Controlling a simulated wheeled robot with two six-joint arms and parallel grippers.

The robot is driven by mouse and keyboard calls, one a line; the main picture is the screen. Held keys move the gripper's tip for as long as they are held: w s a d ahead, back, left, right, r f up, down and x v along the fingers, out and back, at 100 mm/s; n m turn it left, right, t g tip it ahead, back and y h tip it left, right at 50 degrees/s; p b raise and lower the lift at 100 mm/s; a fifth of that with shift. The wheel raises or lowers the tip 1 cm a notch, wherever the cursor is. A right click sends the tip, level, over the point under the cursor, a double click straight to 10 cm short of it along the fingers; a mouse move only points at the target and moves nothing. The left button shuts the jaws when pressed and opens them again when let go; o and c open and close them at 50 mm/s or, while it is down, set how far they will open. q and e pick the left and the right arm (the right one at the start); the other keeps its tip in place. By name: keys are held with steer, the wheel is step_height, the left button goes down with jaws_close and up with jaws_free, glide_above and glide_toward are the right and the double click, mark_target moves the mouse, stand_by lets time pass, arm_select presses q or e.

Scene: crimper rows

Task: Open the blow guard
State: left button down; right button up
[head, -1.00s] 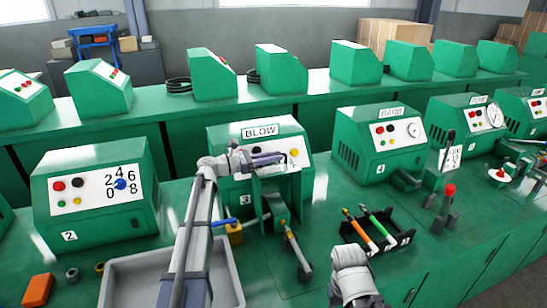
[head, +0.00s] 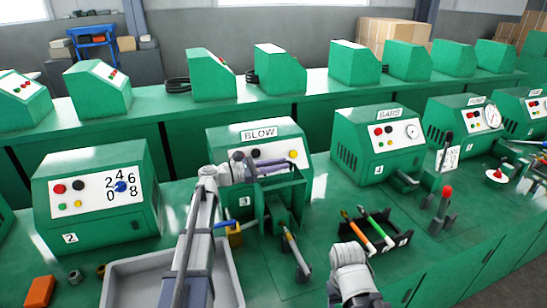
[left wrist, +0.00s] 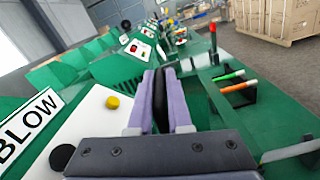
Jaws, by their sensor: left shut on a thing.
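The machine with the BLOW sign (head: 259,133) stands at the middle of the head view. Its green blow guard (head: 284,187) is on the front of the machine. My left gripper (head: 277,164) is at the guard's upper edge, pointing right. It is shut on a dark, narrow part (left wrist: 161,100), seen between the purple fingers in the left wrist view. Most of that part is hidden by the fingers. A grey part of my right arm shows low in the head view; its fingers do not show.
A black rack (head: 376,231) with orange and green-handled tools stands right of the BLOW machine. A grey tray (head: 123,277) lies at front left, partly under my left arm. The numbered machine (head: 97,197) stands left.

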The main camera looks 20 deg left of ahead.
mark_target(281, 179)
arm_select(q)
steer(key=s+d, duration=0.1)
steer(key=s, duration=0.1)
steer(key=shift+s+d+r, duration=0.15)
steer(key=shift+s+d, duration=0.25)
steer(key=c, duration=0.9)
jaws_free()
steer(key=shift+a, duration=0.15)
steer(key=v, duration=0.7)
steer(key=shift+s+a, duration=0.15)
steer(key=shift+a, duration=0.1)
steer(key=shift+v, duration=4.45)
